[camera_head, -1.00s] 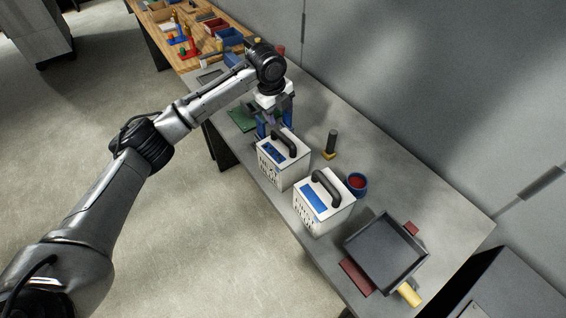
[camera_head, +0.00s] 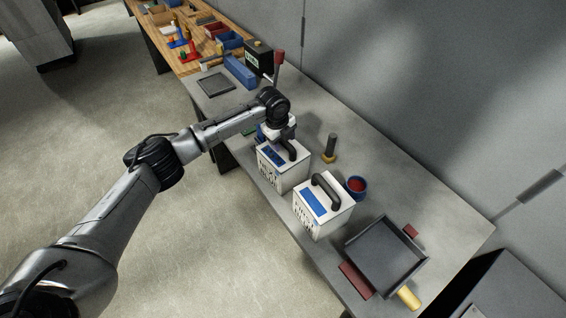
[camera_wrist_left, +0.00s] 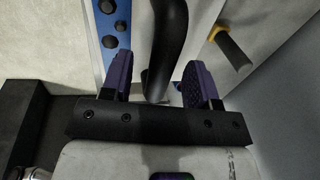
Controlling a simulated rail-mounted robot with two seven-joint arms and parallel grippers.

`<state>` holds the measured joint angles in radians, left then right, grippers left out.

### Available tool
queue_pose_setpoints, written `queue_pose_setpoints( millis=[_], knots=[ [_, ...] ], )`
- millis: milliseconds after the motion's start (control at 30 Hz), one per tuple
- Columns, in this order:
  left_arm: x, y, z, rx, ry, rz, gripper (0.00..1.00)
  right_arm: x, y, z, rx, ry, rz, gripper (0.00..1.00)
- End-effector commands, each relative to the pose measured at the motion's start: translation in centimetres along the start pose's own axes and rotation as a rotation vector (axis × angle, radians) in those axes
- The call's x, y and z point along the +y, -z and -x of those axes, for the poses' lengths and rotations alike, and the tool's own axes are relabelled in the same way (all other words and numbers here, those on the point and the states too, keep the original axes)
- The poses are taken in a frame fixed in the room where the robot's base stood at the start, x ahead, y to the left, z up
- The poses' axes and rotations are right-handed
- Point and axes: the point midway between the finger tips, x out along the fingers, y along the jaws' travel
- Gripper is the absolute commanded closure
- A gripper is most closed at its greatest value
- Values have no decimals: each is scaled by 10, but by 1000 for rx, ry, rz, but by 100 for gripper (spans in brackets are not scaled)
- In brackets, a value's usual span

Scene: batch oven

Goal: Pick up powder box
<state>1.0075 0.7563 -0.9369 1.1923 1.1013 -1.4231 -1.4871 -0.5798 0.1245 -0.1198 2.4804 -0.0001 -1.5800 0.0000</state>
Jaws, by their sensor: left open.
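Two white boxes with blue panels and black arched handles stand on the grey table. I cannot read their lettering well enough to tell which is the powder box. My left gripper (camera_head: 278,138) is at the top of the left white box (camera_head: 280,174), and its arm partly hides the lid. In the left wrist view, the left gripper's purple fingers (camera_wrist_left: 158,82) are open, with the black handle (camera_wrist_left: 170,30) between them and a gap on each side. The right white box (camera_head: 322,216) stands apart, nearer the camera. My right gripper is not in view.
A blue cup with red contents (camera_head: 356,184) and a dark-handled tool with a yellow base (camera_head: 331,148) stand behind the boxes. A dark tray (camera_head: 384,252) lies at the near right. A wall runs along the back of the table (camera_head: 420,186).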

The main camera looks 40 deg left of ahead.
Motion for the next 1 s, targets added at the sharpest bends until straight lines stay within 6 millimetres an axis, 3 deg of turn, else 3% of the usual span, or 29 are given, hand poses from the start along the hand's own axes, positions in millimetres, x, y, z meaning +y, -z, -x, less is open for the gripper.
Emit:
queue_pose_setpoints(
  millis=[133, 433, 1000],
  knots=[
    [0, 1, -13, 1, 0, 0, 45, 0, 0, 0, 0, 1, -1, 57],
    [0, 1, -15, 0, 0, -1, 45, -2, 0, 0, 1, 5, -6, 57],
    [0, 1, -15, 0, 0, 0, 100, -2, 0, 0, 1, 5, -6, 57]
  ],
)
